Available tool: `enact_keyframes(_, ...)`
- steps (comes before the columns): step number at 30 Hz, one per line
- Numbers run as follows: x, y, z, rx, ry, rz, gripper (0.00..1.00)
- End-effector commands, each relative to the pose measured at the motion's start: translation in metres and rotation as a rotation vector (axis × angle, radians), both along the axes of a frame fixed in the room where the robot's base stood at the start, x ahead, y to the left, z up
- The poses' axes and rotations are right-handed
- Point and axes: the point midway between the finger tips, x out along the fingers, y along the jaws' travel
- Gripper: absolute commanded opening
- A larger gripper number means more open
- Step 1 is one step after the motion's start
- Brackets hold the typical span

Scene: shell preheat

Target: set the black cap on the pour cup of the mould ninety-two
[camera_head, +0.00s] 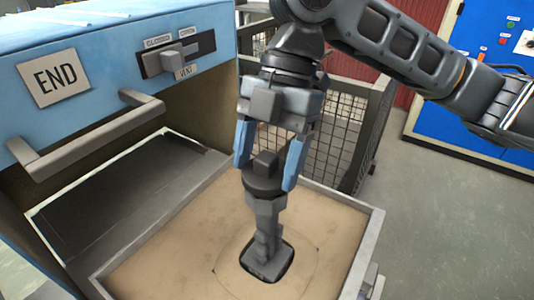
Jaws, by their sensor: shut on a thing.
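My gripper (265,174) points down, its blue fingers on either side of the black cap (262,187), and is shut on it. The cap is a dark round disc with a square knob on top. Directly below it stands a grey stepped mould (266,220), upright on a dark rounded-square base (267,263). The cap hides the pour cup at the mould's top. I cannot tell whether the cap rests on it or is just above. No number can be read on the mould.
The mould stands in a shallow tray of sand (150,262) with a metal rim. At left is a blue oven (110,50) with an "END" sign, a grey handle (100,130) and a vent slider (180,55). A wire cage (335,130) stands behind. Floor at right is clear.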

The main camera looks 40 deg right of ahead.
Motion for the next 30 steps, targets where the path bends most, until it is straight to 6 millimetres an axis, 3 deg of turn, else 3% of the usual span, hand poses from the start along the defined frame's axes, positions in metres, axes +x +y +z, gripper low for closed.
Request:
enact_keyframes(5, 0.0000, -0.0001, -0.0082, 0.001, 0.000, 0.000, 0.44)
enact_keyframes(28, 0.0007, -0.0022, -0.0082, 0.000, 0.000, -0.001, 0.44)
enact_keyframes(29, 0.0007, -0.0021, -0.0082, 0.000, 0.000, -0.001, 0.77)
enact_keyframes(30, 0.0007, -0.0021, -0.0083, 0.000, 0.000, -0.001, 0.80)
